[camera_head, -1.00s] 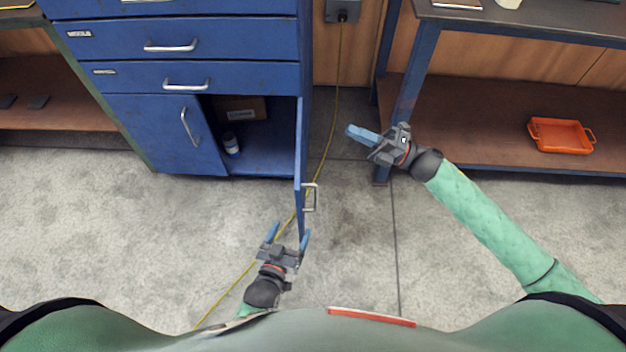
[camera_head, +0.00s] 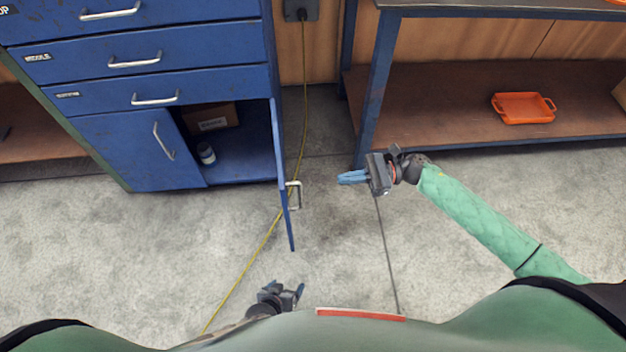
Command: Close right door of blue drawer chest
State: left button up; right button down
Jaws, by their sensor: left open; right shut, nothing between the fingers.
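The blue drawer chest (camera_head: 140,80) stands at the upper left. Its right door (camera_head: 280,170) is swung wide open and points toward me, seen nearly edge-on. The door's metal handle (camera_head: 294,195) is on its right-hand face. The left door (camera_head: 135,150) is shut. My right gripper (camera_head: 342,178) is shut and empty, to the right of the door handle and apart from it, with its fingers pointing left. My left gripper (camera_head: 284,287) is open and empty, low in the view, below the door's free edge and apart from it.
A yellow cable (camera_head: 262,245) runs over the floor behind the door. A workbench with an orange tray (camera_head: 523,108) on its lower shelf stands at the right. The floor at lower left is clear.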

jog(key=a+p, duration=0.1)
jog(key=a, duration=1.2)
jog(key=shift+s+a+p, duration=0.3)
jog(key=shift+s+p, duration=0.1)
